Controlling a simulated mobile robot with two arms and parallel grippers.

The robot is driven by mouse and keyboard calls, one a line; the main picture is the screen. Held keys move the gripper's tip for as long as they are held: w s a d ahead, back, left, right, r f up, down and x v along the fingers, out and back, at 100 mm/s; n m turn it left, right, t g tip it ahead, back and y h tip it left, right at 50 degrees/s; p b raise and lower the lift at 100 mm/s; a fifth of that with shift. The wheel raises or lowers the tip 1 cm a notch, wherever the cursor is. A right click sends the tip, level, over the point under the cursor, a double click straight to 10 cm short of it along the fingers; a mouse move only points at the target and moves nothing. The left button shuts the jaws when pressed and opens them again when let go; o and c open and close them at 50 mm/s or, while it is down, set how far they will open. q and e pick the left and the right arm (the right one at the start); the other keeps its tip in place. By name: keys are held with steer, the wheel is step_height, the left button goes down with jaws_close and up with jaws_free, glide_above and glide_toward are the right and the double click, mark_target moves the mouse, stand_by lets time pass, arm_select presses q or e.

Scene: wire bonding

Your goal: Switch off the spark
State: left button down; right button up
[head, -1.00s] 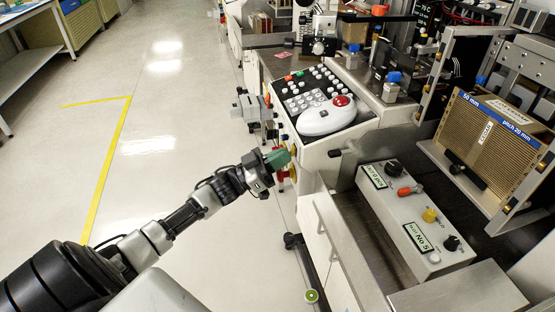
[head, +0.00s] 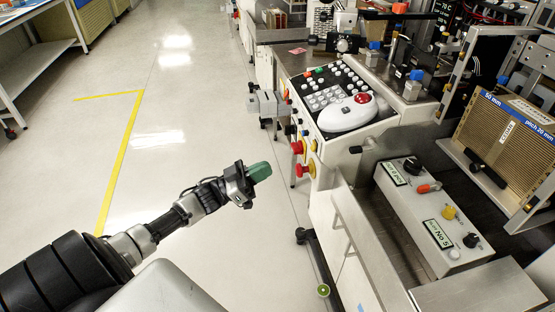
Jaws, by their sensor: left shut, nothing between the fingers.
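My left gripper (head: 259,172), with green fingertips, is shut and empty above the open floor, to the left of the machine. My right gripper is not in view. Red knobs on yellow plates, an upper one (head: 297,147) and a lower one (head: 303,170), stick out of the machine's front side, apart from my gripper and to its right. A grey control box (head: 436,205) at the right carries black knobs, a red switch (head: 429,188) and a yellow knob (head: 449,212). I cannot tell which control is the spark's; no readable label names it.
A keypad panel (head: 336,86) with a white mouse-like device (head: 347,113) tops the machine. A grey block (head: 267,104) juts from its side. A brown slotted magazine (head: 505,146) stands at the right. The floor (head: 165,110) at the left is clear.

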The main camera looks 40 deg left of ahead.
arm_select(q)
steer(key=shift+v, duration=1.3)
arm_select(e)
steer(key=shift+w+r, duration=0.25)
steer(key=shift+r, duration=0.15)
arm_select(q)
steer(key=shift+f, duration=0.15)
